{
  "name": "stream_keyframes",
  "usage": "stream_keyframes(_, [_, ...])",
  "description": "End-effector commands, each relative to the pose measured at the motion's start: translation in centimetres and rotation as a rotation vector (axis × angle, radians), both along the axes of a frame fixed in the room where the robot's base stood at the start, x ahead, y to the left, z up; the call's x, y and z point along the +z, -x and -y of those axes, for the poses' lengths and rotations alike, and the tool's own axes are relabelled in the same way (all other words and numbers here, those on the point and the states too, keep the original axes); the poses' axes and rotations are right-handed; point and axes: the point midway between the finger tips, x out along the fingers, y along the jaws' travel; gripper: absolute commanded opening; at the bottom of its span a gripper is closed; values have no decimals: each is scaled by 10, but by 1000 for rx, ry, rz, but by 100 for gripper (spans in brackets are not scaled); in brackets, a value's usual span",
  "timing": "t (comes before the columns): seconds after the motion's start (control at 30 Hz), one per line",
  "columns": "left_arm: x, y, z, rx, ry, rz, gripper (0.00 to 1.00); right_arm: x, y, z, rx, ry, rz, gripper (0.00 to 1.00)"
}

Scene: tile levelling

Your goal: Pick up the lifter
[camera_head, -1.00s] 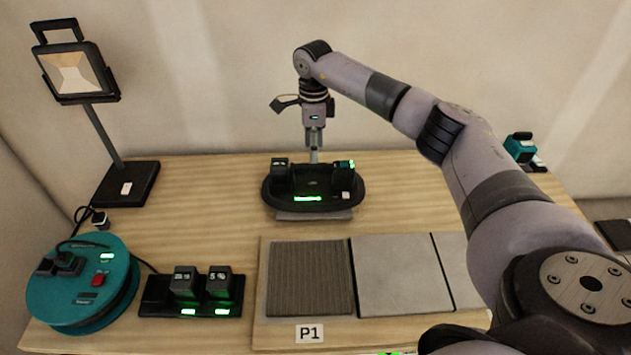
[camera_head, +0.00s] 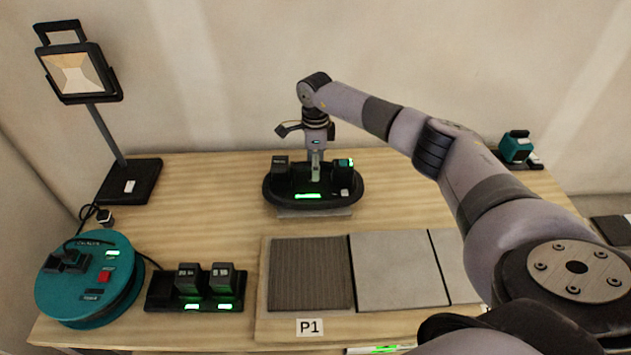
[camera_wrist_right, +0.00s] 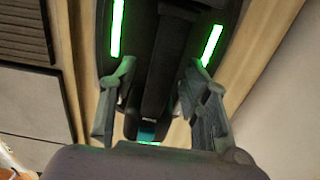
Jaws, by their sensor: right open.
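The lifter (camera_head: 268,194) is a black oval device with a lit green strip, standing on a grey plate at the back middle of the table. My right gripper (camera_head: 315,174) is over its middle, pointing down, with the fingertips low between the raised parts on its top. In the right wrist view, the open fingers (camera_wrist_right: 157,78) stand either side of the lifter's dark central bar (camera_wrist_right: 160,55), with gaps visible and no clear grip. Two green lights flank the bar. My left gripper is not in view.
Front middle, a board labelled P1 holds a dark ribbed tile (camera_head: 310,273) and grey tiles (camera_head: 398,270). A teal cable reel (camera_head: 92,285), a charger with two batteries (camera_head: 195,290) and a work lamp (camera_head: 75,72) stand left. A teal tool (camera_head: 516,147) is back right.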

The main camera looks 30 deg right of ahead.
Motion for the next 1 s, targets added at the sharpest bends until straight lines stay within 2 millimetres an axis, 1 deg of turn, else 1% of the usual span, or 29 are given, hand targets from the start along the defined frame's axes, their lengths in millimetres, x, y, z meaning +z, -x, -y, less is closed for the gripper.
stream_keyframes(0.33, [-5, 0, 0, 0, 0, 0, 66, -4, 0, 0, 0, 1, 1, 43])
stream_keyframes(0.63, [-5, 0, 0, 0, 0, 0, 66, -4, 0, 0, 0, 0, 0, 43])
stream_keyframes(1.0, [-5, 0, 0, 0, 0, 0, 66, -4, 0, 0, 0, 0, 0, 19])
